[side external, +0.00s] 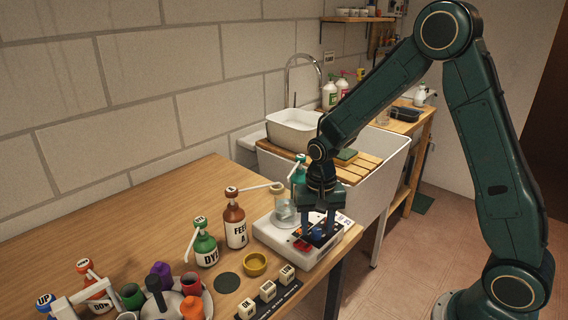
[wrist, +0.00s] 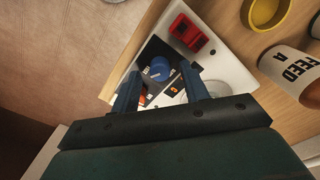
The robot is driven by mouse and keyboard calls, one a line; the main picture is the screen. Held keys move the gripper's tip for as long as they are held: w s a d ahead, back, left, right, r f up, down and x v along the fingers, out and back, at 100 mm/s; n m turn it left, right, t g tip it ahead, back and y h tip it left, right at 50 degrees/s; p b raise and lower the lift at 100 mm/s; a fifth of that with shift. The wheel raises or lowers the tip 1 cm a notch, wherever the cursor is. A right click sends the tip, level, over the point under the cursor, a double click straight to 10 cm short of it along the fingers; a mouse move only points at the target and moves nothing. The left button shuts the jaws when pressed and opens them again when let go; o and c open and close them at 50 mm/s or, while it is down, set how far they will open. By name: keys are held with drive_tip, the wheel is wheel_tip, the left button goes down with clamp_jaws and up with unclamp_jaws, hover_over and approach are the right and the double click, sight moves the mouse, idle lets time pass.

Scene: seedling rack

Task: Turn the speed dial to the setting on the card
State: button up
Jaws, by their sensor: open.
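The white machine (side external: 272,238) stands at the table's right end, with a dark panel on its top. The blue speed dial (wrist: 160,68) sits on that panel, and a bit of blue shows between my fingers in the side view (side external: 319,232). My gripper (wrist: 162,88) is open and empty, pointing down above the panel. In the wrist view the dial appears between and just beyond the fingertips; I cannot tell if they touch it. A small dark card with an orange mark (wrist: 174,91) lies near the dial. Its writing is too small to read.
A red block-like part (wrist: 187,31) is on the machine near the dial. A clear vessel (side external: 284,208) stands on its rear. A brown FEED bottle (side external: 235,222), green bottle (side external: 205,246) and yellow bowl (side external: 255,264) stand left. The table's edge is close on the right.

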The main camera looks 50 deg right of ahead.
sight(317, 229)
wheel_tip(317, 229, up, 13)
idle(0.6)
drive_tip(key=s+a+r+n+t, duration=0.1)
drive_tip(key=s+r+n, duration=0.3)
drive_tip(key=s, duration=0.6)
drive_tip(key=s+a+r+n+t, duration=0.1)
drive_tip(key=s+r+n+t, duration=0.3)
drive_tip(key=s, duration=0.6)
drive_tip(key=shift+s+a+r, duration=0.2)
drive_tip(key=shift+s, duration=0.2)
